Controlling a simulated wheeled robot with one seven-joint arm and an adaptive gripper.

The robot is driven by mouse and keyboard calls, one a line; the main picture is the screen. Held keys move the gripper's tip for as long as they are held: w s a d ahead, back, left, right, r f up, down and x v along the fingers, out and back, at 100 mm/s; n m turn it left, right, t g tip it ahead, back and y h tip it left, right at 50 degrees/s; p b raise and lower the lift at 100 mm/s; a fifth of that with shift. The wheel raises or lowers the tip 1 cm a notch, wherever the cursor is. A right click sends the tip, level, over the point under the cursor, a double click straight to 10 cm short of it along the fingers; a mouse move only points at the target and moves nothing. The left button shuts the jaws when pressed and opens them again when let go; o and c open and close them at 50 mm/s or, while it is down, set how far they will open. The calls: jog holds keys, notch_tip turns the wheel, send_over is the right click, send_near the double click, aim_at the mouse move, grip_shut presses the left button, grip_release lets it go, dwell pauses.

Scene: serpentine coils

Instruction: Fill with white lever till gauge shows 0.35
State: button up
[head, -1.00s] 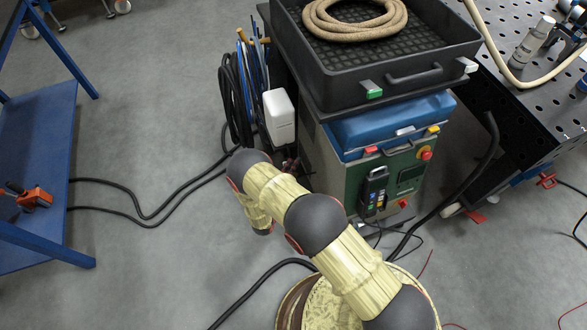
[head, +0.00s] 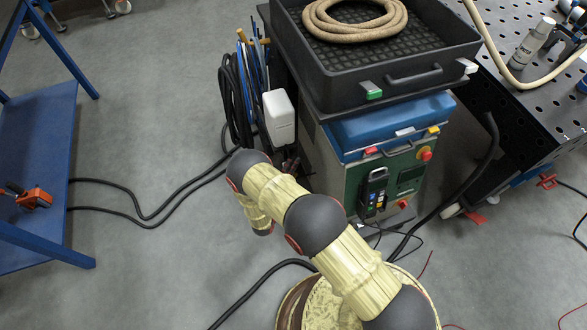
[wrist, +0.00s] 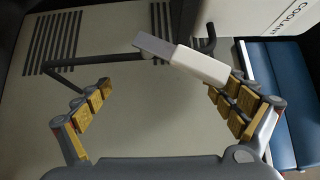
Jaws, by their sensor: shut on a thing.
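The white lever (wrist: 190,60), a pale block with a grey end, slants between the fingers of my gripper (wrist: 160,88) in the wrist view. Its lower right end touches the right finger. The left finger lies beside a dark bent bar (wrist: 95,64), and its contact with the lever cannot be made out. My gripper is shut on the lever, with the fingers wide apart. In the head view my arm hides the lever and most of the gripper. I cannot make out a gauge reading in either view.
A white container marked COOLANT (wrist: 265,14) is at the wrist view's upper right; a white tank (head: 279,115) hangs on the machine's side. A green-fronted machine (head: 350,182) carries a black tray (head: 330,90) with a coiled hose (head: 355,28). Black cables (head: 150,215) cross the floor.

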aim_at(284, 165)
jog(key=o, duration=1.1)
jog(key=shift+a+f+n+y, duration=0.3)
jog(key=shift+a+f, duration=0.2)
jog(key=shift+f, duration=0.2)
jog(key=shift+d+r, duration=0.15)
jog(key=shift+d, duration=0.2)
jog(key=shift+c, duration=1.4)
jog(key=shift+s+a+r+p, duration=0.45)
jog(key=shift+s+a+r, duration=0.2)
jog(key=shift+r, duration=0.2)
jog(key=shift+s+a+r+p, duration=0.5)
jog(key=shift+a+r, duration=0.15)
jog(key=shift+r, duration=0.15)
jog(key=c, duration=1.2)
jog(key=shift+o, duration=0.2)
jog(key=s+a+r, duration=0.1)
jog(key=s+a+r+p, duration=0.1)
jog(key=a, duration=0.1)
jog(key=shift+a+r, duration=0.1)
jog(key=shift+r, duration=0.05)
jog(key=shift+s+r, duration=0.1)
jog(key=shift+s, duration=0.2)
jog(key=shift+d, duration=0.45)
